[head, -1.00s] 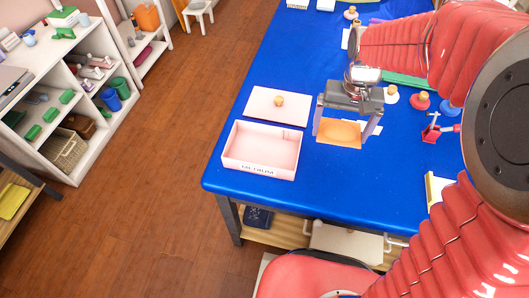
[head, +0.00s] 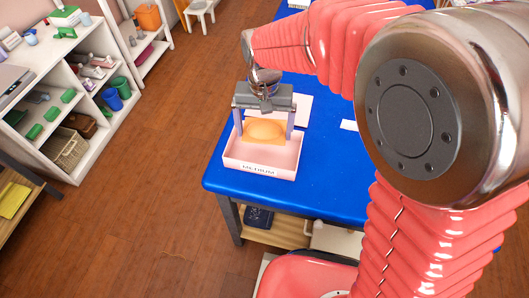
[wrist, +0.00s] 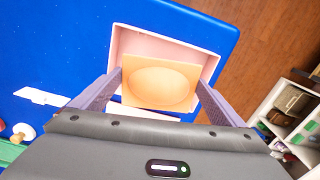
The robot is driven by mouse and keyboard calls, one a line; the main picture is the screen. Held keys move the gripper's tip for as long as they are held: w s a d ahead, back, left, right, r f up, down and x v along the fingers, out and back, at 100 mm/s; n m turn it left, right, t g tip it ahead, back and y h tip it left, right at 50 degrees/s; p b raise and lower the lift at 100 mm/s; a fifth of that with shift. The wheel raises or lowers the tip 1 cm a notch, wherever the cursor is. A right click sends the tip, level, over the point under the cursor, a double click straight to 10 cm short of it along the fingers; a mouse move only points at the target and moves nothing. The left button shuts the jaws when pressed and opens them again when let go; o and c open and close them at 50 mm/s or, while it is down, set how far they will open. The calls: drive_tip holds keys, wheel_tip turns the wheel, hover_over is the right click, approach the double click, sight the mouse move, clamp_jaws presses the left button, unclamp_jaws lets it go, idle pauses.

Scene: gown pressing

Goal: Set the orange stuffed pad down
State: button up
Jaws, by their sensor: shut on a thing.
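The orange stuffed pad (head: 264,131) is between the two fingers of my gripper (head: 264,134), which is shut on it. In the head view the pad appears over the open pink box (head: 258,170) with a label on its front wall. In the wrist view the pad (wrist: 161,82) covers much of the box's inside, and the box rim (wrist: 196,47) shows around its far and right sides. I cannot tell how far the pad is above the box floor. The pink lid (head: 306,106) lies behind the box, partly hidden by my gripper.
The box stands near the left front corner of the blue table (head: 325,170). My arm hides much of the table's right side. White shelves (head: 75,95) stand at the left across the wooden floor.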

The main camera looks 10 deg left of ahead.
drive_tip(key=shift+w+a+r+m, duration=0.2)
drive_tip(key=shift+w+m, duration=0.15)
drive_tip(key=shift+m, duration=0.45)
drive_tip(key=shift+f, duration=0.1)
hover_over(264, 155)
drive_tip(key=shift+f, duration=3.05)
drive_tip(key=shift+f, duration=0.1)
drive_tip(key=shift+f, duration=1.75)
drive_tip(key=o, duration=0.8)
drive_tip(key=shift+f, duration=0.1)
drive_tip(key=shift+c, duration=0.2)
